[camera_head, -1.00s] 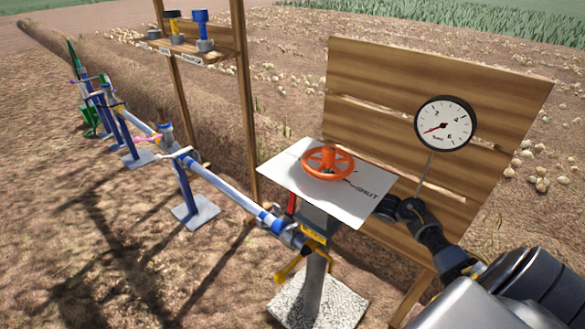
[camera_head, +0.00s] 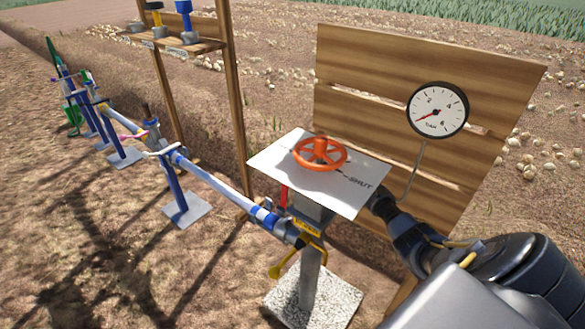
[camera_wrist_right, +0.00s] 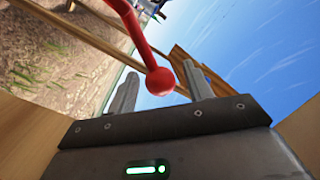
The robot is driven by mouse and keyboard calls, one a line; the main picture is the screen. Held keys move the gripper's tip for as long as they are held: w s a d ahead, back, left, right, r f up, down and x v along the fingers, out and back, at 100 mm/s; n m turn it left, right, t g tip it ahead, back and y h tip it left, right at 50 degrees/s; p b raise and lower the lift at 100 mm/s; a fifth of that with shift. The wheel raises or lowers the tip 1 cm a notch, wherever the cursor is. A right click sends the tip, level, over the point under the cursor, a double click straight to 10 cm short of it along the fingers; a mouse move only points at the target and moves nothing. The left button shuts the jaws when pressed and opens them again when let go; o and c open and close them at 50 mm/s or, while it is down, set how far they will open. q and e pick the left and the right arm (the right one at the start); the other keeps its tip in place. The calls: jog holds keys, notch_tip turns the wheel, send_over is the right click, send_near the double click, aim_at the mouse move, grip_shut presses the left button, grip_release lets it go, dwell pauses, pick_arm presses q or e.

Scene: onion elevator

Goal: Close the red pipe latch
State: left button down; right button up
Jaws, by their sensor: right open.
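The red latch lever shows in the right wrist view as a red bar (camera_wrist_right: 130,22) ending in a round red ball (camera_wrist_right: 160,81). In the head view a short red piece (camera_head: 284,196) shows under the left side of the white plate, by the pipe's end. My right gripper (camera_wrist_right: 161,74) is open, and the ball appears between its two fingers in the wrist view. I cannot tell whether the fingers touch it. In the head view my right arm reaches in from the lower right, and its gripper is hidden behind the white plate. My left gripper is not in view.
An orange handwheel (camera_head: 320,154) sits above a white plate (camera_head: 350,200) marked SHUT. A gauge (camera_head: 437,110) hangs on a wooden board (camera_head: 400,60). A yellow handle (camera_head: 275,270) hangs below the blue-and-white pipe (camera_head: 212,182). A concrete footing (camera_head: 285,297) carries the post.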

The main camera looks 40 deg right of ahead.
aim_at(285, 184)
jog(key=shift+w+a, duration=0.1)
jog(key=shift+w, duration=0.15)
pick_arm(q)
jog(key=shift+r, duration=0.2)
